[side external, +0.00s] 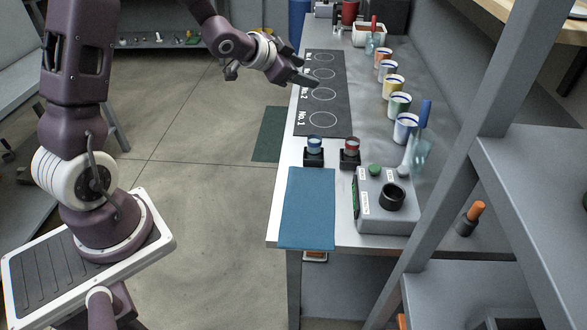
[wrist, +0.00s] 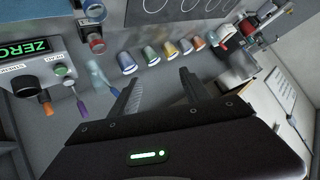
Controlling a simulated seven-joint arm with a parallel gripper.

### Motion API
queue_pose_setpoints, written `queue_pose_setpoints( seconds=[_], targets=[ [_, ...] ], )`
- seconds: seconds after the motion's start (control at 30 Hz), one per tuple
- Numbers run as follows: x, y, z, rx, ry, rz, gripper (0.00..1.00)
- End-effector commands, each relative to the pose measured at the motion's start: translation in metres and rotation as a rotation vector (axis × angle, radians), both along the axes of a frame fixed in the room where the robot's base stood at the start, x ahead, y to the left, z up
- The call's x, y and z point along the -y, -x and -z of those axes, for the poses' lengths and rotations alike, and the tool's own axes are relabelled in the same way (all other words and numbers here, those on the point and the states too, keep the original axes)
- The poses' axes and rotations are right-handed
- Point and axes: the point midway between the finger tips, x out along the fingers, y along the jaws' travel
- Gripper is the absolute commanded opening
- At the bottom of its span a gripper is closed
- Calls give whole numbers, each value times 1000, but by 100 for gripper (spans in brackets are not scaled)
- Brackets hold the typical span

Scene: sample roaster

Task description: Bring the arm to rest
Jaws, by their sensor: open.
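My gripper (side external: 303,82) is raised at the end of my arm, near the left edge of the bench top in the side external view. It appears near the black mat (side external: 338,65) with numbered circles, and I cannot tell its exact height. In the wrist view the two fingers of my gripper (wrist: 161,76) stand well apart with nothing between them. A row of several cups (side external: 404,127) stands along the bench, apart from the fingers; the row also shows beyond the fingers in the wrist view (wrist: 127,63).
A control box (side external: 385,222) with a black knob stands on the bench's near end, beside a blue mat (side external: 307,210). Grey shelf posts (side external: 497,80) rise at the right. The floor left of the bench is open.

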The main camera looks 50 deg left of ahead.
Motion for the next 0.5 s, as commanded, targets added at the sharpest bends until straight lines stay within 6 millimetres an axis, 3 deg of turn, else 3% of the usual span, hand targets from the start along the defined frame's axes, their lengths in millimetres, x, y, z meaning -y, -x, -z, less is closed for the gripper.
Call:
queue_pose_setpoints(
  seconds=[0.03, 0.1, 0.17, 0.2, 0.3, 0.4, 0.5],
  targets=[
    [10, 19, -32, -23, -17, -51, 55],
    [23, 60, -64, -86, -7, -139, 55],
    [39, 102, -84, -142, 24, -202, 55],
    [52, 134, -93, -182, 56, -237, 55],
    [85, 216, -101, -290, 150, -285, 55],
    [113, 283, -97, -388, 234, -288, 55],
    [129, 324, -90, -454, 285, -275, 55]
  ],
)
